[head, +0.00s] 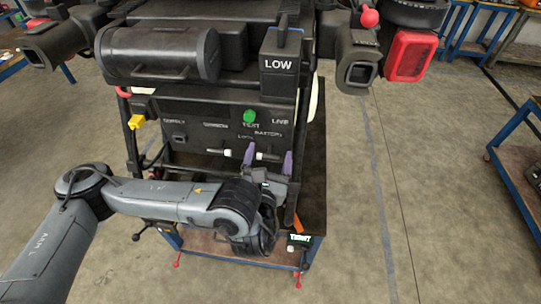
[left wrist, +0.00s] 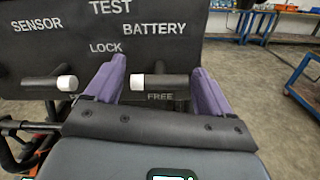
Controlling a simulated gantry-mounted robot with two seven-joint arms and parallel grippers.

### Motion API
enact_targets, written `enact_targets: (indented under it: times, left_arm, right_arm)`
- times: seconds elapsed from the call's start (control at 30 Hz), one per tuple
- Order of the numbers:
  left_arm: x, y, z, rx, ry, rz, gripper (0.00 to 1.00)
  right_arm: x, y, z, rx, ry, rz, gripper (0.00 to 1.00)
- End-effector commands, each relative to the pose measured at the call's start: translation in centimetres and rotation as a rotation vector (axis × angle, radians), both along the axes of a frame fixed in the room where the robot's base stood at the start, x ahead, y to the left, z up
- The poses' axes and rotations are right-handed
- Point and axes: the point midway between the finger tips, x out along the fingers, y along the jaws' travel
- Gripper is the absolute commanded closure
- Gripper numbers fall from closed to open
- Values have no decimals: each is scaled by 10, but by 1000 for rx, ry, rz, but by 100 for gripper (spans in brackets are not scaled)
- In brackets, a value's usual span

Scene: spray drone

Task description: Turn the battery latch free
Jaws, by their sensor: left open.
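The battery latch (left wrist: 165,82) is a dark bar with a white tip at its left end. It lies level on the black panel, below the word BATTERY and above the word FREE. It also shows small in the head view (head: 268,156). My left gripper (head: 268,158) is open at the panel. In the left wrist view its purple fingers (left wrist: 159,72) stand either side of the latch, the white tip nearer the left finger. I cannot tell whether either finger touches it. My right gripper is not in view.
A similar white-tipped latch (left wrist: 48,82) sits left of the fingers, under SENSOR. A green button (head: 250,116) and a black LOW box (head: 283,62) are above. The drone stands on a blue-framed cart (head: 312,215). Floor to the right is clear up to a blue-legged table (head: 515,165).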

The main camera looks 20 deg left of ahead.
Motion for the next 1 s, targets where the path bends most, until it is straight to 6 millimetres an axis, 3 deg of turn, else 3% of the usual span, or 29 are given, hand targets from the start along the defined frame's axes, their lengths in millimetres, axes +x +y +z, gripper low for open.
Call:
enact_targets:
  times: [0.1, 0.43, 0.77, 1.0]
  left_arm:
    - [0, 0, 0, 0, 0, 0, 19]
    - [0, 0, 0, 0, 0, 0, 70]
    - [0, 0, -3, -43, -10, 0, 70]
    - [0, 0, -7, -179, -44, -1, 70]
  right_arm:
    - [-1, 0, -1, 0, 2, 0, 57]
    - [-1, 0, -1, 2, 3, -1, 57]
    - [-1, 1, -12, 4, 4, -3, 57]
    - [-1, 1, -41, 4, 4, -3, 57]
